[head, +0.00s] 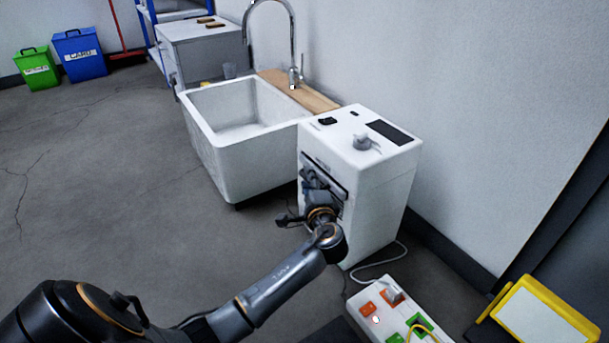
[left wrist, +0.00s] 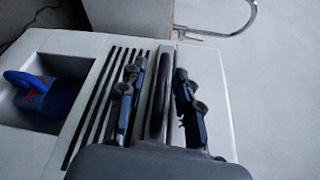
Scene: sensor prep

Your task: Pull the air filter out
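A white box-shaped machine (head: 378,190) stands against the wall, and it also shows in the left wrist view (left wrist: 90,42). A dark-edged slot (head: 334,174) is in its front face, partly hidden by my gripper. My left gripper (head: 316,184) is at that slot. In the left wrist view, my left gripper (left wrist: 158,95) is open, with one finger on each side of a dark grey upright bar (left wrist: 161,85), which looks like the air filter's handle. Gaps show between the bar and both fingers. My right gripper is not in view.
In the left wrist view, black slats (left wrist: 98,100) and a recess with a blue and red part (left wrist: 38,85) lie left of the bar. A white sink (head: 240,155) stands beside the machine. A power strip (head: 385,300) and cable lie on the floor in front.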

